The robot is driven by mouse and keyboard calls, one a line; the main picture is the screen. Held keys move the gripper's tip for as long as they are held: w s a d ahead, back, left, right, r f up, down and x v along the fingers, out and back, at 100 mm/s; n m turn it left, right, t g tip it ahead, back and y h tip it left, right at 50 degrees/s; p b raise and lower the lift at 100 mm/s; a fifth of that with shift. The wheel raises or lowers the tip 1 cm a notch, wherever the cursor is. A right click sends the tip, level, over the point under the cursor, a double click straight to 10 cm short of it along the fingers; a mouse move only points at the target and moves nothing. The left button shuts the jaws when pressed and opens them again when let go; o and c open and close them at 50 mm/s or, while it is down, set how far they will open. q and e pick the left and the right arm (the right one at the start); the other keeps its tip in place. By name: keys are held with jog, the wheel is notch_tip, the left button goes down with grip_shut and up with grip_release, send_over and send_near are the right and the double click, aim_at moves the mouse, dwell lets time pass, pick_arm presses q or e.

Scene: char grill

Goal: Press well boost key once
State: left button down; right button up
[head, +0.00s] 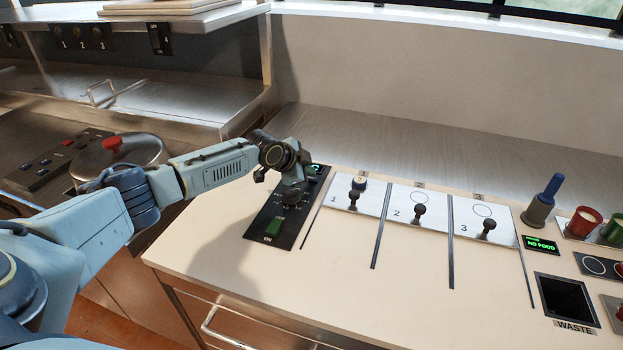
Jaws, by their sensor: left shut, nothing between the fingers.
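A black control panel (257,233) lies on the pale counter left of three numbered white plates. My right gripper is not in view.
A lidded pot (90,157) stands left. The counter front is clear.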

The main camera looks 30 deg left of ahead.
pick_arm(q)
jog(key=shift+f, duration=0.35)
jog(key=shift+r, duration=0.15)
dwell(0.4)
jog(key=shift+r+p, duration=0.55)
jog(key=shift+r, duration=0.1)
notch_tip(320, 180, up, 5)
jog(key=p, duration=0.4)
dwell(0.7)
